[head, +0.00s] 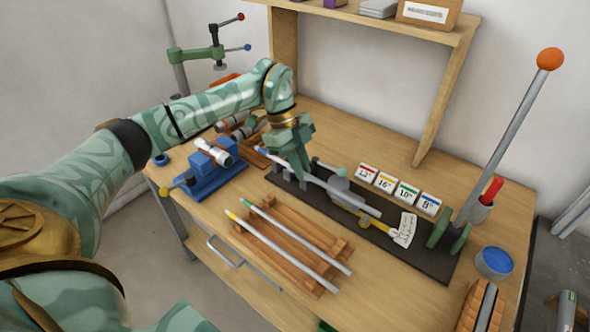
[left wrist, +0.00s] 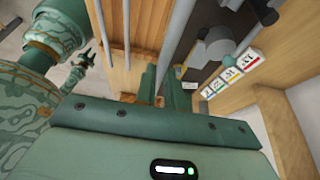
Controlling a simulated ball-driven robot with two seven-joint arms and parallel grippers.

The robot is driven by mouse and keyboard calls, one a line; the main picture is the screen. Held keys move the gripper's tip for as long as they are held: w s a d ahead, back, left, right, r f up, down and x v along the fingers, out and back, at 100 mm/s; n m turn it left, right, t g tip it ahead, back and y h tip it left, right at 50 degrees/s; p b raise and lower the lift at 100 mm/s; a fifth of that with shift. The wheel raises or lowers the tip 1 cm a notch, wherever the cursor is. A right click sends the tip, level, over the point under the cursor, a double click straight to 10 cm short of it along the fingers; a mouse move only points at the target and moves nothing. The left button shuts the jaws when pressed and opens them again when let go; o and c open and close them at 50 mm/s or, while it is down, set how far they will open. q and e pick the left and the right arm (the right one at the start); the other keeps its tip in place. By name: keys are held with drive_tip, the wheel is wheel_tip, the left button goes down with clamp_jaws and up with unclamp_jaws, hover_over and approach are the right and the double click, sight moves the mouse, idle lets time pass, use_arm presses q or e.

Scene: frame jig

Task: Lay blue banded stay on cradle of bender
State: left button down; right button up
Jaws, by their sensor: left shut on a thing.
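My left gripper (head: 297,172) is shut on a grey stay (head: 358,203), held over the bender's black base (head: 422,257). The left wrist view also shows this stay (left wrist: 178,42) running up from between my fingers (left wrist: 166,92). The bender has a grey former (head: 338,185), a yellow part (head: 374,224) and a long lever (head: 508,125) with an orange ball. The cradle is hard to pick out, and I cannot tell whether the stay touches it. A small gripper-like part (left wrist: 80,68) at the left of the wrist view may be my right gripper.
Yellow-banded (head: 270,245) and green-banded (head: 300,240) stays lie on a wooden rack (head: 330,280) in front. A blue vise (head: 213,168) stands left. Number cards (head: 398,190) stand behind the bender, a blue-filled bowl (head: 495,263) right. A shelf upright (head: 445,95) rises behind.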

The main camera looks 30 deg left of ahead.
use_arm(q)
drive_tip(key=w+b, duration=0.3)
drive_tip(key=w, duration=0.6)
drive_tip(key=shift+d+b, duration=0.25)
drive_tip(key=shift+b, duration=0.15)
idle(0.5)
